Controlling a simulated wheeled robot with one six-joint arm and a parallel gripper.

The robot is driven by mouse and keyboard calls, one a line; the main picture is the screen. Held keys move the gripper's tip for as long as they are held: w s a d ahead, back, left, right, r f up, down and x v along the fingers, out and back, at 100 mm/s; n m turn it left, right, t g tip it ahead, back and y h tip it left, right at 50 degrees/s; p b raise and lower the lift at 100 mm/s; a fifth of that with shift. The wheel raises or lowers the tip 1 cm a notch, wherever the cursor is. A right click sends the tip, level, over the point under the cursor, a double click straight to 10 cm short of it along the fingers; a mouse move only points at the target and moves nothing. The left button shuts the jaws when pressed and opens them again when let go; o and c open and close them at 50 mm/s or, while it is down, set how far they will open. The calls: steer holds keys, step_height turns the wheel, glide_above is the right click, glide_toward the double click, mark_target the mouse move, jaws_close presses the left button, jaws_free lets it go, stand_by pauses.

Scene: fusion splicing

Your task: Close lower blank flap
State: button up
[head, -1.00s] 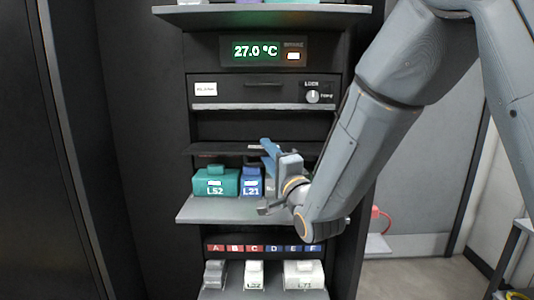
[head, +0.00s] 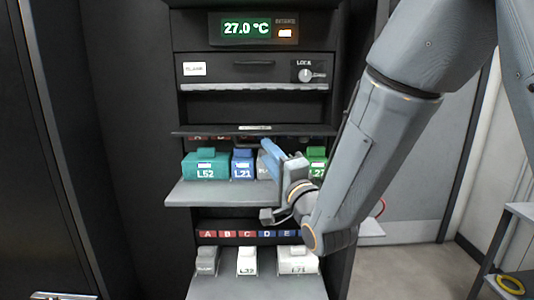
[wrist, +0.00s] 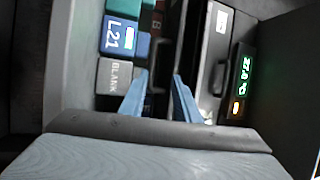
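The lower flap (head: 225,131) is a dark, thin panel. In the head view it sticks out nearly level above the shelf of blocks, with a small pale strip on its front edge, so it stands open. My gripper (head: 267,147) is just below that edge, right of the middle. I cannot tell whether it touches the flap. In the wrist view, my gripper's two blue fingers (wrist: 161,80) are apart, with nothing clearly held between them. A dark panel lies past the fingertips.
On the shelf (head: 215,193) under the flap stand a teal L52 block (head: 205,169), a blue L21 block (head: 243,167), a BLANK block (wrist: 115,76) and a green L27 block (head: 317,165). A drawer front with a lock knob (head: 306,75) is above.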

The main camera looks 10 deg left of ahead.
steer(key=shift+s+d+f+b, duration=0.4)
steer(key=shift+s+d+f, duration=0.05)
steer(key=shift+f, duration=0.15)
stand_by(0.4)
steer(key=b+v, duration=0.1)
steer(key=v, duration=0.4)
steer(key=shift+s+d, duration=0.15)
steer(key=shift+p, duration=0.6)
steer(key=p, duration=0.2)
steer(key=shift+s+d+p, duration=0.15)
steer(key=shift+s+p, duration=0.1)
steer(key=shift+p, duration=0.05)
steer(key=p+v, duration=0.1)
steer(key=p, duration=0.3)
steer(key=shift+s+d+f+p, duration=0.15)
steer(key=shift+s+p, duration=0.1)
steer(key=shift+p, duration=0.1)
